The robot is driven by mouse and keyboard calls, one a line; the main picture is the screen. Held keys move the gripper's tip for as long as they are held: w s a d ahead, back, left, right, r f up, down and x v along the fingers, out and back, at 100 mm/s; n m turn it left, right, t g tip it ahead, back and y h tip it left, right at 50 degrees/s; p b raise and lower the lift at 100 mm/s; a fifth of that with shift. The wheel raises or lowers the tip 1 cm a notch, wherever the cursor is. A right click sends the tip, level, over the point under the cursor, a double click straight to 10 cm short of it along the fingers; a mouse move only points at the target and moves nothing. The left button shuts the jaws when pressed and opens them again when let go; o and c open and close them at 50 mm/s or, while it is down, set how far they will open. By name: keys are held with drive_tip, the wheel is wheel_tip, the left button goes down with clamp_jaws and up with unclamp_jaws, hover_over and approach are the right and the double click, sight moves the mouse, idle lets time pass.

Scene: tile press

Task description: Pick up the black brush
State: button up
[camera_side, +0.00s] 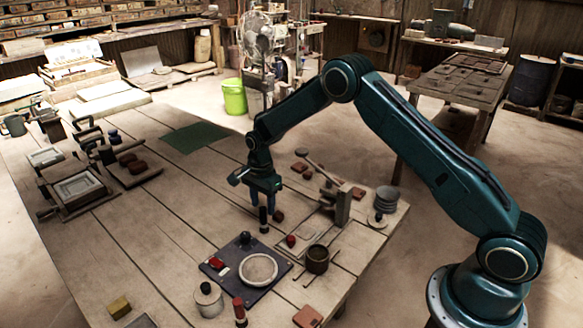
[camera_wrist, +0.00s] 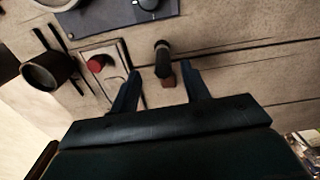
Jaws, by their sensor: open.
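The black brush (camera_side: 263,220) appears as a short, dark upright cylinder on the wooden table, just below my gripper (camera_side: 263,206) in the side view. In the wrist view the brush (camera_wrist: 163,58) lies between the fingertips of my gripper (camera_wrist: 160,72), a little nearer the left one, with a visible gap to each finger. The fingers are open and hold nothing. Whether the fingertips are level with the brush's top is hard to tell.
A small reddish-brown block (camera_side: 278,215) sits beside the brush. A dark mat (camera_side: 222,266) bears a round pale dish (camera_side: 258,269) in front. A brown cup (camera_side: 317,260) and a red knob (camera_side: 291,240) are to the right.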

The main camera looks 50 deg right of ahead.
sight(264, 218)
drive_tip(key=shift+f, duration=0.85)
drive_tip(key=shift+w+d+f, duration=0.1)
drive_tip(key=shift+f, duration=1.2)
drive_tip(key=shift+w+f, duration=0.1)
drive_tip(key=shift+f, duration=1.15)
clamp_jaws()
